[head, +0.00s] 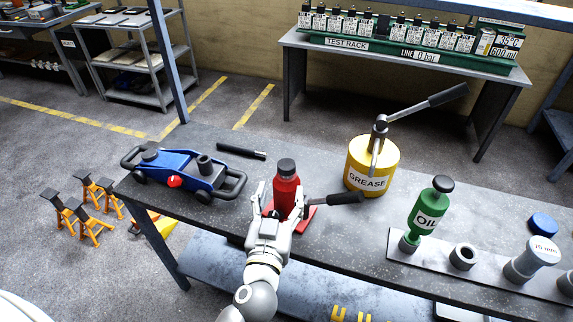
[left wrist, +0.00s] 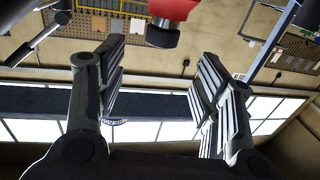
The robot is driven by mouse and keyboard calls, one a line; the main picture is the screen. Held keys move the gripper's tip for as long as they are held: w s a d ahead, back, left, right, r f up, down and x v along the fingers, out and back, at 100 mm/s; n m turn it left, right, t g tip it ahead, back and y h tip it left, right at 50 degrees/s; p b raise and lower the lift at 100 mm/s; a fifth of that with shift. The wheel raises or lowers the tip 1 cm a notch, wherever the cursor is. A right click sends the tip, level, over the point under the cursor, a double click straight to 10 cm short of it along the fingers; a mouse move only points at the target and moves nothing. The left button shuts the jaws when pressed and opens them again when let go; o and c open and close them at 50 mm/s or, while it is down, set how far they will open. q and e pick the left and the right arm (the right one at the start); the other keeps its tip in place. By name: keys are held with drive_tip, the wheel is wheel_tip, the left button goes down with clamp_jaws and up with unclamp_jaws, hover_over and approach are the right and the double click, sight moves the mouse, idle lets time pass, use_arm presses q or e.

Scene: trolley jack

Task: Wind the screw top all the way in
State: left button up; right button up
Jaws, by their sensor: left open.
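The red bottle jack (head: 287,196) stands upright on its red base on the dark workbench, with a black handle (head: 346,198) pointing right. Its dark grey screw top (head: 286,166) sits on the top end. In the left wrist view the red body (left wrist: 172,8) and the screw top (left wrist: 163,36) show upside down at the upper edge. My left gripper (head: 281,191) is open, its fingers spread on either side of the jack's body in the head view. The wrist view shows empty space between the fingers. Whether a finger touches the jack cannot be told. My right gripper is not in view.
A blue trolley jack (head: 186,172) and a black bar (head: 241,151) lie left on the workbench (head: 330,245). A yellow grease can (head: 371,168) with a lever stands behind right. A green oil bottle (head: 428,212) and a plate with grey cylinders (head: 463,256) are further right.

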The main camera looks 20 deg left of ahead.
sight(285, 172)
use_arm(q)
drive_tip(key=w+p, duration=0.1)
drive_tip(key=w, duration=0.2)
drive_tip(key=w+a+p, duration=0.1)
drive_tip(key=w, duration=0.2)
drive_tip(key=w+p, duration=0.1)
drive_tip(key=w, duration=0.2)
drive_tip(key=shift+w+a, duration=0.1)
drive_tip(key=shift+a, duration=0.15)
drive_tip(key=shift+w+a, duration=0.1)
drive_tip(key=shift+w, duration=0.45)
drive_tip(key=shift+c, duration=0.4)
drive_tip(key=c, duration=1)
